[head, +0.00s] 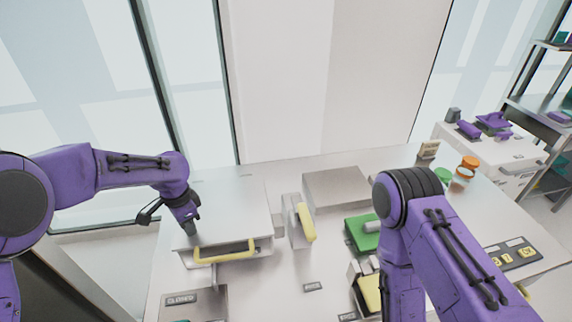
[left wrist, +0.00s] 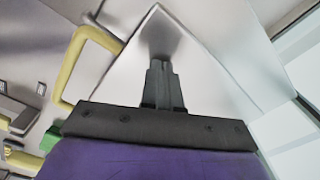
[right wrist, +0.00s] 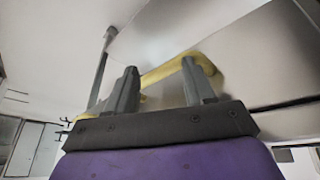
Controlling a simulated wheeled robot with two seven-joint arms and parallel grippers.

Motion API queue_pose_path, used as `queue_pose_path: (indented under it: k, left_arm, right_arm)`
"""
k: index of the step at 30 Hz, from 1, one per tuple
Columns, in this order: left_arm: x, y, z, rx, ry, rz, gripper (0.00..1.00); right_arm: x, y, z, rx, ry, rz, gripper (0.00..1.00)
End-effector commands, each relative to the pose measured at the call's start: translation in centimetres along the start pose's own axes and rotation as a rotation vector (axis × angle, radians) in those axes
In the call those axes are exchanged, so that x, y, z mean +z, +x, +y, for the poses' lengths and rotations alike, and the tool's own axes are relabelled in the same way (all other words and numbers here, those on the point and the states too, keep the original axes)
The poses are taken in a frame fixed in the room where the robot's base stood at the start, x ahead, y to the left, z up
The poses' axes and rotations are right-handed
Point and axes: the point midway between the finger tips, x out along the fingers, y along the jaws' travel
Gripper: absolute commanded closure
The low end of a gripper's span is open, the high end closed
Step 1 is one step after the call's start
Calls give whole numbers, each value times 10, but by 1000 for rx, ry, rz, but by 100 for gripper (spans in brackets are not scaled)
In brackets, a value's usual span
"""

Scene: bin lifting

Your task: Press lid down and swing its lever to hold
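A flat grey lid (head: 232,203) covers a metal box on the table's left, with a yellow handle (head: 225,252) along its front. The handle also shows in the left wrist view (left wrist: 76,62). My left gripper (head: 192,229) points down at the lid's top, left of the handle. Its fingers (left wrist: 162,72) are together and hold nothing; contact with the lid is hard to judge. A yellow lever (head: 305,222) stands on a metal bracket right of the lid. My right gripper (right wrist: 160,85) is open, with a yellow bar behind its fingers; which part this is, I cannot tell.
A grey block (head: 335,186) and a green box (head: 361,233) stand right of the lever. A panel labelled closed (head: 190,303) lies in front of the box. Orange-lidded jars (head: 467,167) stand at the far right. My right arm hides much of the table's right side.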

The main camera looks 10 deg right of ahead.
Motion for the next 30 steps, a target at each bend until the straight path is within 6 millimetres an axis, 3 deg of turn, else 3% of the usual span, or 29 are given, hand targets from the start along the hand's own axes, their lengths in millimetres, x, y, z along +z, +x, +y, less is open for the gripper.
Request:
queue_pose_path:
  k: [4,8,12,15,17,18,23,27,30]
  left_arm:
    - [1,3,2,4,0,-2,100]
    - [1,3,2,5,0,-3,100]
    - [1,3,2,5,0,-3,100]
    - [1,3,2,5,0,-3,100]
    - [1,3,2,6,0,-3,100]
    - [1,3,2,6,0,-3,100]
    - [0,3,2,6,0,-3,100]
    - [0,3,2,5,0,-3,100]
    - [1,4,2,5,0,-3,100]
  right_arm:
    - [-28,2,34,101,129,145,47]
    - [-62,-8,86,270,292,360,47]
    - [-95,-29,133,441,479,600,47]
    - [-107,-49,162,560,589,752,47]
    - [-114,-63,177,626,663,852,47]
    - [-128,-70,179,642,760,951,47]
    - [-192,-62,122,385,1081,1110,47]
    - [-247,-67,65,137,1364,1180,47]
    - [-264,-75,26,102,1599,1152,47]
